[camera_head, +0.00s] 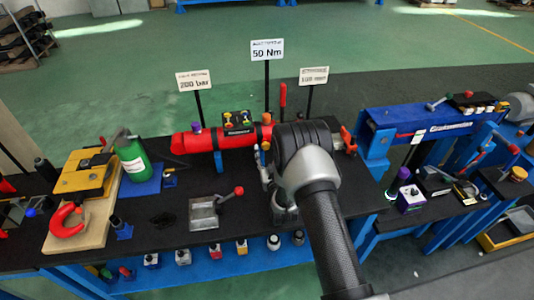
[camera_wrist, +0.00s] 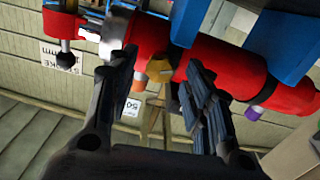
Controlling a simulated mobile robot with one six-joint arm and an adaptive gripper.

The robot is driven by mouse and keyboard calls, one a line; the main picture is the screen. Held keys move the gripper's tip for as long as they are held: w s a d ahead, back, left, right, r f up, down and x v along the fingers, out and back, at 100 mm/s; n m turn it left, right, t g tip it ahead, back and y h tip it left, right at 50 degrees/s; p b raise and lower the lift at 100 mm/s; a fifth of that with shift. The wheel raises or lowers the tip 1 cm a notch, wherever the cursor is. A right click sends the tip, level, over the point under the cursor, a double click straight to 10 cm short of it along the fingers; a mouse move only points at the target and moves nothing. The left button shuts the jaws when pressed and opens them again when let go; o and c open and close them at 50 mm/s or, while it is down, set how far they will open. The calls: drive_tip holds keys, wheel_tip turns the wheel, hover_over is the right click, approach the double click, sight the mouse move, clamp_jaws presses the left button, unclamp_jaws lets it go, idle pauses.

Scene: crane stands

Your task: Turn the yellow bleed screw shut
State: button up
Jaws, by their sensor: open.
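The yellow bleed screw (camera_wrist: 160,69) is a dark yellow, faceted knob on the side of the red cylinder (camera_wrist: 236,82) in the wrist view. My gripper (camera_wrist: 160,76) is open, with one black finger on each side of the screw in the picture. I see no clear contact, and cannot tell whether the tips reach past it. In the head view the red cylinder (camera_head: 190,143) lies along the bench, its right part hidden behind my arm and wrist.
A purple-capped fitting (camera_wrist: 254,113) and a dark-stemmed fitting (camera_wrist: 66,50) stick out of the cylinder. Blue supports (camera_wrist: 284,45) flank it. Sign posts, including the 50 Nm sign (camera_head: 267,50), stand behind.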

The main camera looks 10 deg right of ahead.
drive_tip(key=shift+w, duration=0.35)
drive_tip(key=shift+c, duration=0.3)
drive_tip(key=c, duration=1)
